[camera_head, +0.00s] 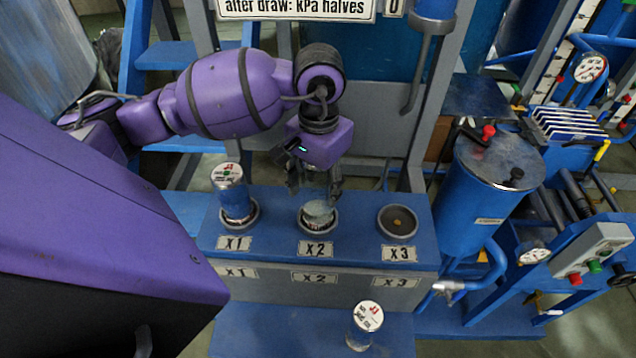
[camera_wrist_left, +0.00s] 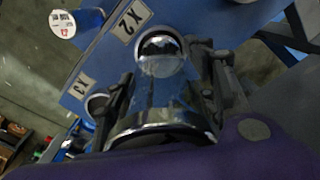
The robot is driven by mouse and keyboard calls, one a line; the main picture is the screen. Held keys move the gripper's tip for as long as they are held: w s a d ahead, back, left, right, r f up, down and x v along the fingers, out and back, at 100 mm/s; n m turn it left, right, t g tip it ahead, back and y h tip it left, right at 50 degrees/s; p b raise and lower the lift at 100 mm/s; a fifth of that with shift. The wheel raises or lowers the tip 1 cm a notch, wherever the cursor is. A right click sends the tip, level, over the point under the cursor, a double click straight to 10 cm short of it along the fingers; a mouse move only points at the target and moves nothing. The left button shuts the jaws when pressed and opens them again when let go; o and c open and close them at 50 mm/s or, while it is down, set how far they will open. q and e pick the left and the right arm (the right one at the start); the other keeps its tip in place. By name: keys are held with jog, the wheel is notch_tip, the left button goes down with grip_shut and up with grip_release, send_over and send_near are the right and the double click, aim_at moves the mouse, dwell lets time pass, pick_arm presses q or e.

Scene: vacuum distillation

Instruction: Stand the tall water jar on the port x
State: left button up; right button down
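A clear glass jar (camera_head: 319,214) is upright at port X2 (camera_head: 316,222), its lower end at the ring; I cannot tell whether it bears fully on the port. My left gripper (camera_head: 315,187) points down over it with a finger on each side, and appears shut on it. In the left wrist view the jar (camera_wrist_left: 165,92) runs between the fingers, with a shiny rim near the palm. The gripper hides its upper part in the head view. My right gripper is not in view.
A blue-filled jar with a white lid (camera_head: 233,192) stands on port X1. Port X3 (camera_head: 397,222) is empty. A blue tank (camera_head: 487,195) is to the right, and a grey-blue frame rises behind.

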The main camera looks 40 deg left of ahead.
pick_arm(q)
jog(key=o, duration=0.4)
jog(key=shift+o, duration=0.2)
notch_tip(320, 180, up, 12)
jog(key=shift+d+r, duration=0.1)
jog(key=shift+r, duration=0.05)
dwell(0.3)
